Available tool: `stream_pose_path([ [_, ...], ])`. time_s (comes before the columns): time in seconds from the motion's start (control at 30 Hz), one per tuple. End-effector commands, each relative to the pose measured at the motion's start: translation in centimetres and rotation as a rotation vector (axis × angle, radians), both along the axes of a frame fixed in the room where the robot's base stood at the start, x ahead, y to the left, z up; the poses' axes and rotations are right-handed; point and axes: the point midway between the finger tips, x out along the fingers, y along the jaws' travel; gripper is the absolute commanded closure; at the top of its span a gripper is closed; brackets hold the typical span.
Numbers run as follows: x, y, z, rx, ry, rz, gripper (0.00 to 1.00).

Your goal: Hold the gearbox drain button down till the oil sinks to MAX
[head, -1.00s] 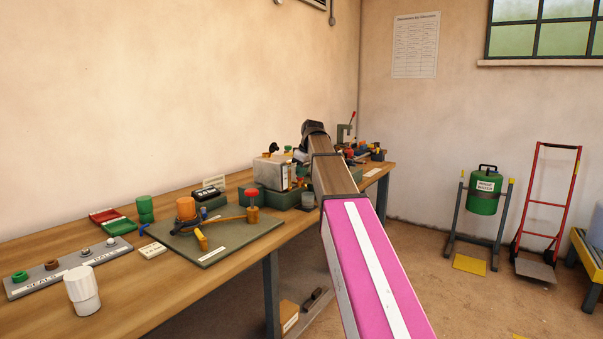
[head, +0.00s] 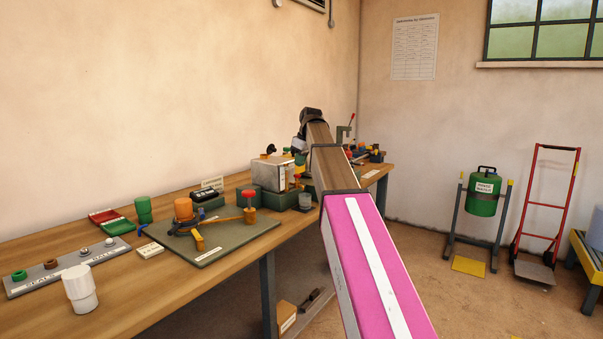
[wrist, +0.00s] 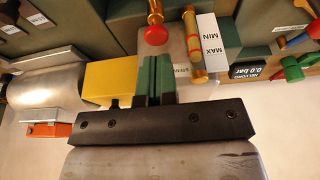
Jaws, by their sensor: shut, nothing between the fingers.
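In the wrist view, my gripper (wrist: 155,80) has its green fingers together, with nothing between them. Just beyond the fingertips is a red button (wrist: 155,35) on a brass stem, apart from them. Beside it is a sight tube (wrist: 193,45) with amber content and red bands, next to a white MIN/MAX label (wrist: 210,42) that reads upside down. I cannot tell the exact oil level. In the head view, the grey metal gearbox (head: 270,174) stands on the bench, with my gripper by its far right side, partly hidden by my arm.
In the wrist view, a yellow block (wrist: 110,80) is left of the fingers and a 0.0 bar display (wrist: 249,72) is right.

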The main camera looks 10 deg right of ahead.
Motion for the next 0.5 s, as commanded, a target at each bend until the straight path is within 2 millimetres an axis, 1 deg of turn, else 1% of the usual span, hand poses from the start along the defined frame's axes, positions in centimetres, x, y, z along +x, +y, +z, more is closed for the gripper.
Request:
stream_pose_path([
  [0.03,-0.2,-0.3,1.2,0.0,-0.003,-0.001,1.0],
  [0.2,-0.9,-1.0,4.6,0.0,-0.006,-0.001,1.0],
  [0.4,-1.6,-1.6,7.3,0.001,-0.005,-0.001,1.0],
  [0.5,-1.8,-1.7,8.0,0.001,-0.003,-0.001,1.0],
])
